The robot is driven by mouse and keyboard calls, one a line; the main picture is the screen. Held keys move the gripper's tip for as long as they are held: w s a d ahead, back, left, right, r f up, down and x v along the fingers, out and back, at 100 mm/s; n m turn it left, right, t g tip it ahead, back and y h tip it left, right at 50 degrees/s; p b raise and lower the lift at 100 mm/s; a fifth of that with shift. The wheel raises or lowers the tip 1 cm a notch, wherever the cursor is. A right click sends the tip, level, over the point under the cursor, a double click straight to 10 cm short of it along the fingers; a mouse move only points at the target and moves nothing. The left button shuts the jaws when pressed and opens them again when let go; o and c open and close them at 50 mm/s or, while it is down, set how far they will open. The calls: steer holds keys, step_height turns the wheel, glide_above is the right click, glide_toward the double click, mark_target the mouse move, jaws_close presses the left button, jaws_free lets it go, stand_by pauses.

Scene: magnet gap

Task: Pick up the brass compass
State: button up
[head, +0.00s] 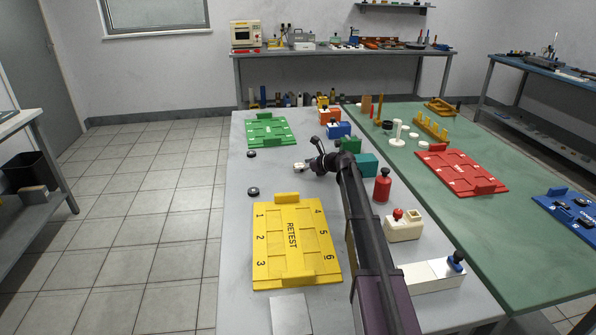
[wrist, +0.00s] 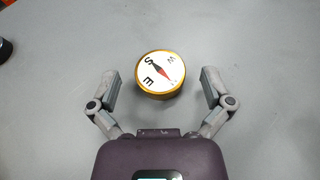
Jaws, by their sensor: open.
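The brass compass (wrist: 160,75) lies face up on the grey table in the wrist view. It is round, with a white face, a brass rim, a red and dark needle, and letters. My gripper (wrist: 161,77) is open, with one finger to the left and one to the right of the compass. Gaps show between both fingers and the rim. In the head view my gripper (head: 304,166) is low over the grey table, beyond the yellow RETEST board. The compass is too small there to tell clearly from the gripper tips.
The yellow RETEST board (head: 266,247) lies nearer on the table and a green board (head: 267,132) farther off. Two small black discs (head: 251,154) (head: 253,191) lie left of my gripper. A teal block (head: 367,165) and a red bottle (head: 382,187) stand right of my arm.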

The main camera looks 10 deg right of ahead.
steer(key=shift+w+a+f, duration=0.1)
steer(key=shift+w+a, duration=0.1)
steer(key=shift+c, duration=0.2)
steer(key=c, duration=1.2)
